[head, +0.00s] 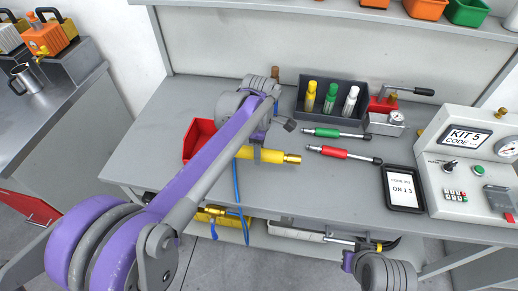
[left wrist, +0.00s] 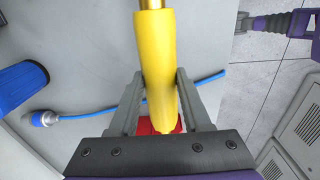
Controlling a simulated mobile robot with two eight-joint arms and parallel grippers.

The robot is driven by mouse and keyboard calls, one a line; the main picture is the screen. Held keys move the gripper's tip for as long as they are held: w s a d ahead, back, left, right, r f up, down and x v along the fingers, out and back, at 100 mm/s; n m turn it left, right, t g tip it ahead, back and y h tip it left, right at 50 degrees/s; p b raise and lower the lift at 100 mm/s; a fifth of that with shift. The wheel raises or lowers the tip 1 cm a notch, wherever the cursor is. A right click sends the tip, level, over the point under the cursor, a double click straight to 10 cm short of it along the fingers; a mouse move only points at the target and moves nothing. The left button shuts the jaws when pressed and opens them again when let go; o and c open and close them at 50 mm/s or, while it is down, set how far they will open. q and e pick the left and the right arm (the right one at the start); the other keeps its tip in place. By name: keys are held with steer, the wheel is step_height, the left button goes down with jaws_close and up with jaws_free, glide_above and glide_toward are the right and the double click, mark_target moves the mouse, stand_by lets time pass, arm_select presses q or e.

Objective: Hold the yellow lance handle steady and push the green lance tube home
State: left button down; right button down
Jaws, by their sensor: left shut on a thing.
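The yellow lance handle (head: 276,155) has a brass end that points right in the head view. My left gripper (head: 258,153) is shut across its body. In the left wrist view, the yellow handle (left wrist: 158,65) lies between the two fingers of the left gripper (left wrist: 158,100), its brass end at the top. The green lance tube (head: 326,132) lies on the workbench, apart from the handle, behind and right of it. My right gripper shows in part at the top right of the left wrist view (left wrist: 243,21); its jaw state is unclear.
A red-gripped tube (head: 334,152) lies close to the green one. A red bin (head: 196,137) stands left of the handle, and a blue hose (head: 238,192) hangs nearby. A dark tray (head: 335,112) of bottles stands behind. A tablet (head: 403,187) and test panel (head: 462,160) stand right.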

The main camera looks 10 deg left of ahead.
mark_target(259, 171)
arm_select(q)
steer(key=shift+f+b, duration=1.75)
steer(key=shift+f, duration=1.4)
steer(key=shift+f, duration=0.3)
steer(key=shift+c, duration=1.4)
jaws_free()
steer(key=shift+r, duration=0.1)
step_height(259, 171, up, 12)
steer(key=shift+f, duration=0.1)
